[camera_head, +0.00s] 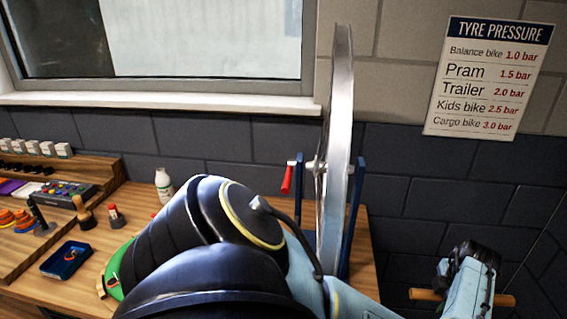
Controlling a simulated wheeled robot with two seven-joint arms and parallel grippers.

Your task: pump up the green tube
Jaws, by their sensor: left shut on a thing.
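The green tube (115,268) lies on the wooden bench at the left, mostly hidden behind my dark arm, so its fill and valve cannot be seen. My left gripper (468,296) is at the lower right, beyond the bench's right end. It is shut on a wooden bar handle (425,295), whose ends stick out on both sides. What is below the handle is out of frame. A tyre pressure sign (490,75) on the wall lists balance bike 1.0, pram 1.5, trailer 2.0, kids bike 2.5 and cargo bike 3.0 bar. My right gripper is not in view.
A wheel (338,130) stands upright in a blue stand with a red lever (287,180) on the bench (150,205). A white bottle (164,186), a dark blue tray (66,259) and small tools stand at the left. My arm covers the bench's middle.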

